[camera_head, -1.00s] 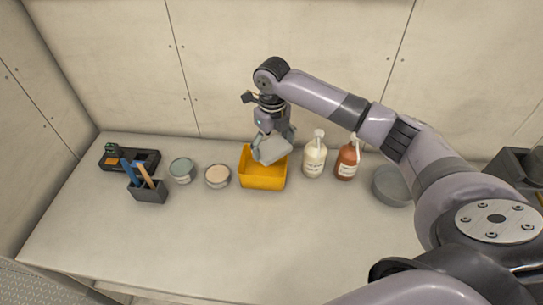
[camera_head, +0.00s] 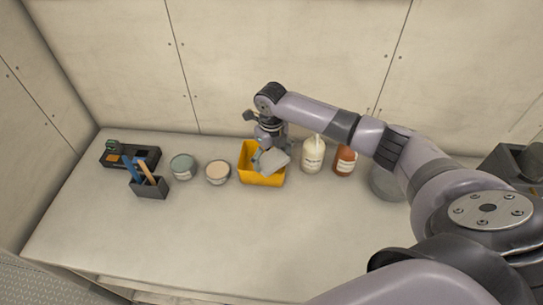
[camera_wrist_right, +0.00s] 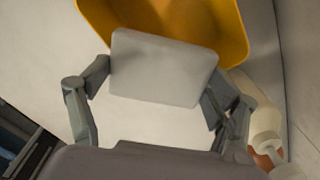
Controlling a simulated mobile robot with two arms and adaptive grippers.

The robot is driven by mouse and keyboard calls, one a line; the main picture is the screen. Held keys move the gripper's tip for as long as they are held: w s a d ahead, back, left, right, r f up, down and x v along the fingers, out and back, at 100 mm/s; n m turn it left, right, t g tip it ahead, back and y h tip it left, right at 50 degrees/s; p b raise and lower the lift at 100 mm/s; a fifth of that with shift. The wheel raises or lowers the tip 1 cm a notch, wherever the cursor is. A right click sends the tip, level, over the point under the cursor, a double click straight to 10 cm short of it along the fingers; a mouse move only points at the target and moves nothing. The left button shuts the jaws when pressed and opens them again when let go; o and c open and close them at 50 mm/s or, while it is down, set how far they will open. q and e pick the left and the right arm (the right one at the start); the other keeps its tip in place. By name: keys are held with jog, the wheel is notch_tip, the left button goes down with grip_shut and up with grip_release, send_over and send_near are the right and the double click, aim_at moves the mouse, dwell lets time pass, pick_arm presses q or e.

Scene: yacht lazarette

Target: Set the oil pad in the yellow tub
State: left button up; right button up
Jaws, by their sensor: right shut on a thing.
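The oil pad (camera_head: 274,160) is a light grey, rounded rectangular slab. My right gripper (camera_head: 268,148) is shut on it and holds it tilted at the mouth of the yellow tub (camera_head: 262,180). In the right wrist view the pad (camera_wrist_right: 162,68) sits between the two fingers of the gripper (camera_wrist_right: 160,85), with the yellow tub (camera_wrist_right: 215,20) behind it. The pad hides part of the tub's inside, and I cannot tell whether it touches the tub. My left gripper is not in view.
Right of the tub stand a cream pump bottle (camera_head: 313,156), a brown bottle (camera_head: 345,161) and a grey round bowl (camera_head: 386,184). Left are two round tins (camera_head: 218,172), a dark holder with tools (camera_head: 150,188) and a black tray (camera_head: 130,157). The front counter (camera_head: 220,235) is clear.

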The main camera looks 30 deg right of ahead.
aim_at(271, 159)
jog(key=shift+f, duration=0.2)
jog(key=o, duration=1.2)
jog(key=shift+c, duration=0.2)
jog(key=shift+r, duration=0.2)
notch_tip(271, 159, up, 13)
jog(key=b, duration=0.3)
jog(key=shift+f+b, duration=0.2)
jog(key=shift+b, duration=0.15)
jog(key=shift+f, duration=0.1)
